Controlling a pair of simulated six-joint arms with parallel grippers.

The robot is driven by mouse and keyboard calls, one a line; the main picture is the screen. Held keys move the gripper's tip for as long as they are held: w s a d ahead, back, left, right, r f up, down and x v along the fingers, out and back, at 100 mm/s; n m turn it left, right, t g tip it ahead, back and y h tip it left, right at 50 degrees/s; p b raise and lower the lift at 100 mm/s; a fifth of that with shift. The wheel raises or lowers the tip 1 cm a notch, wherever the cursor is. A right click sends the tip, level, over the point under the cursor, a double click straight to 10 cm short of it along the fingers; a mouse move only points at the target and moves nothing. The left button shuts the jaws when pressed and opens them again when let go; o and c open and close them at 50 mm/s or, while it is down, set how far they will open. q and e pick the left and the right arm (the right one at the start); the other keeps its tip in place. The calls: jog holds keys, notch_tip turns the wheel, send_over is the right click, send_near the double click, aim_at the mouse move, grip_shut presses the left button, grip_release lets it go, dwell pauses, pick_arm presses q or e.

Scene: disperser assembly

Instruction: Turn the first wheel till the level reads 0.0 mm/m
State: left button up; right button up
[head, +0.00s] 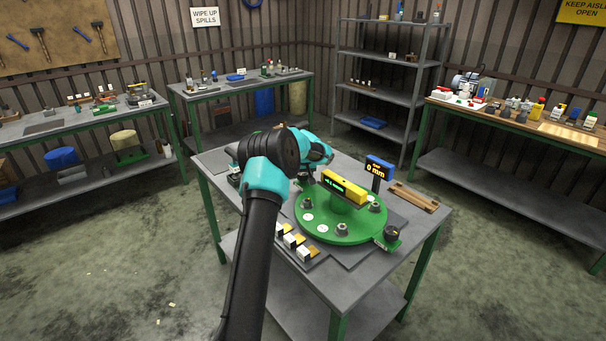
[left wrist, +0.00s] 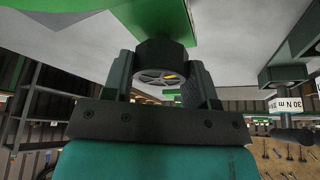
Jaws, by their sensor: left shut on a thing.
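A round green plate (head: 325,222) lies on the middle table with a yellow level (head: 345,187) on it. The level's green readout is too small to read surely. My left gripper (head: 305,181) is at the plate's far left edge, its fingers mostly hidden behind my arm. In the left wrist view my left gripper (left wrist: 164,80) is shut on a dark round wheel (left wrist: 158,57) with a spoked face, one finger on each side, under a green part (left wrist: 145,15). Another dark wheel (head: 391,233) sits at the plate's near right edge. My right gripper is not in view.
A blue display (head: 380,167) reading 0 mm stands behind the plate. A wooden piece (head: 414,197) lies at the table's right. Several small white and yellow blocks (head: 296,243) stand at the front left edge. Silvery fittings (head: 342,228) rise from the plate.

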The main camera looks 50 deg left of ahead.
pick_arm(q)
jog(key=shift+m, duration=0.4)
jog(key=shift+a+m+t+h, duration=0.1)
jog(key=shift+m+t+h, duration=0.3)
jog(key=shift+m, duration=0.85)
jog(key=shift+m+t+h, duration=0.4)
jog(key=shift+m, duration=0.85)
jog(key=o, duration=0.9)
jog(key=shift+s+r, duration=0.1)
jog(key=v, duration=1.7)
jog(key=shift+a+r, duration=0.1)
jog(key=shift+r, duration=0.1)
